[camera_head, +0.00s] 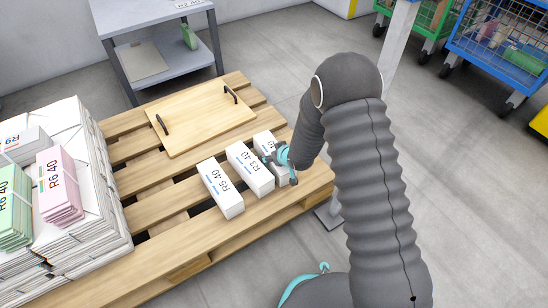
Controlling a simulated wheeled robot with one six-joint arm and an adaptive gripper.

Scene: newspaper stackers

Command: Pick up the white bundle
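Several white items show. A white bundle marked R9 (24,146) lies on the big newspaper stack at the left. Three white boxes lie side by side on the wooden pallet: one marked R5 40 (220,189), one marked R3 40 (250,169), and a third (264,141) at the right, partly hidden by my gripper. My gripper (281,168), with teal parts, is at this third box. Its fingers are small and partly hidden, so I cannot tell whether they are open, shut or touching the box.
A pink bundle (60,188) and a green bundle (13,208) lie on the newspaper stack (85,238). A wooden board (200,118) with two black handles lies on the pallet (190,242). A grey shelf table (150,14) stands behind; blue (505,45) and green wheeled cages stand right.

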